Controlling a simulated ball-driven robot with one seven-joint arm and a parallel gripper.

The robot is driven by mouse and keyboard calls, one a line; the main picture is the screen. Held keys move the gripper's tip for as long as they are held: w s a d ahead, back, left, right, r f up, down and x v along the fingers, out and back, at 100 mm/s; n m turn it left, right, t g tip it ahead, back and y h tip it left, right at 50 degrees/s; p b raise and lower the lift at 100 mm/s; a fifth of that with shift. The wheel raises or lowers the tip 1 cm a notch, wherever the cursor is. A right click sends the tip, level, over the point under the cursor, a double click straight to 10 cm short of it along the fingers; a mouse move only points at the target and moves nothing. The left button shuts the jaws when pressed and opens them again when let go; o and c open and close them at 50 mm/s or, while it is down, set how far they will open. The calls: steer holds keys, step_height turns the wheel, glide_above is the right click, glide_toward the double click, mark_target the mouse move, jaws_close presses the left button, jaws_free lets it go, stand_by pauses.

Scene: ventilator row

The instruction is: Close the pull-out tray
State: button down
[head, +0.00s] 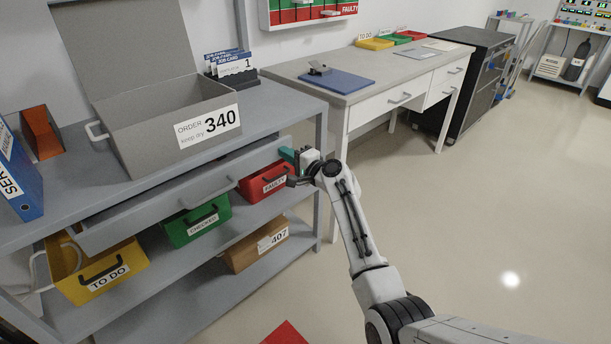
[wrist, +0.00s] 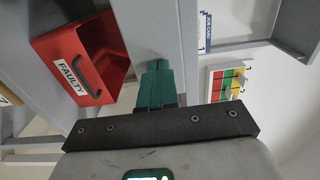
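The pull-out tray (head: 205,190) is a long grey drawer with a bar handle (head: 208,194) on its front, below the top of the grey shelf unit. In the head view it stands out from under the top. My gripper (head: 289,156) is at the right end of the tray front, away from the handle. In the wrist view its teal fingers (wrist: 157,82) are together with nothing seen between them, and their tips are at a grey panel (wrist: 155,30). I cannot tell whether they touch it.
A red FAULTY bin (head: 265,182), a green CHECKED bin (head: 197,220) and a yellow TO DO bin (head: 98,270) sit below the tray. An open grey ORDER 340 box (head: 180,130) stands on top. The floor at right (head: 470,220) is clear.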

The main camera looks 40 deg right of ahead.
mark_target(276, 146)
steer(key=w+b, duration=0.2)
steer(key=w, duration=0.2)
steer(key=shift+w+f, duration=0.1)
steer(key=shift+w, duration=0.1)
steer(key=shift+w+a+r, duration=0.1)
steer(key=shift+w+r, duration=0.05)
steer(key=shift+r, duration=0.15)
steer(key=shift+r, duration=0.1)
